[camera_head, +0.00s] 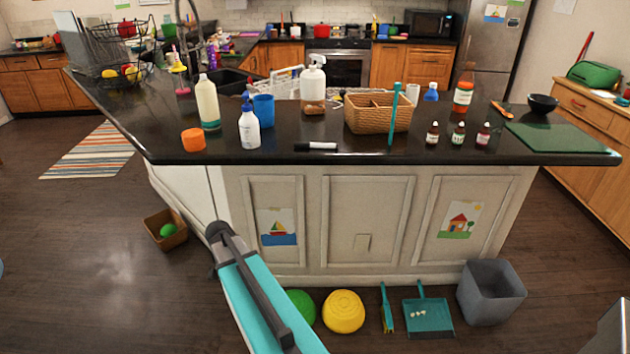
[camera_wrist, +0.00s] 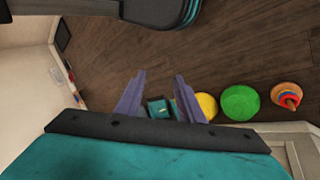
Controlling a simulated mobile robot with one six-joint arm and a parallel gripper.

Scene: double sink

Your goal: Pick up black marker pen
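The black marker pen (camera_head: 316,147) lies on its side near the front edge of the dark counter (camera_head: 270,147) in the head view. It has a white band on its barrel. The pen does not show in the wrist view. My gripper (camera_wrist: 160,85) shows in the wrist view with two purple-grey fingers spread apart and nothing between them. It points down toward the floor, away from the pen. In the head view my teal arm is in front of and below the counter; the fingers cannot be made out there.
Near the pen stand a white pump bottle (camera_head: 249,128), a blue cup (camera_head: 263,108), an orange lid (camera_head: 193,139) and a wicker basket (camera_head: 366,122). Small brown bottles (camera_head: 458,135) stand to the right. The counter directly around the pen is clear. A yellow ball (camera_head: 343,311) lies on the floor.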

